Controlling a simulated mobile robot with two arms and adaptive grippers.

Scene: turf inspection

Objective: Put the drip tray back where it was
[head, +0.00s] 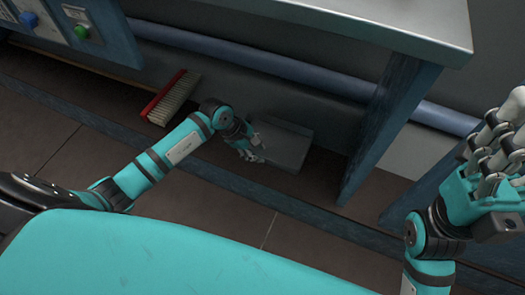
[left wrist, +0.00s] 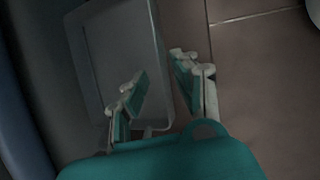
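The drip tray (head: 283,143) is a dark grey, shallow rectangular tray on the floor under the workbench. It also shows in the left wrist view (left wrist: 115,45), upper left of centre. My left gripper (head: 252,154) reaches down to the tray's near left side. In the left wrist view the fingers of my left gripper (left wrist: 162,82) stand apart, one over the tray and one outside its edge, with the tray's side between them. I cannot tell whether they touch it. My right gripper (head: 497,152) is raised at the right, partly cut off by the frame, away from the tray.
A blue pipe (head: 255,62) runs along the wall behind. Dark floor tiles (head: 215,215) in front are clear.

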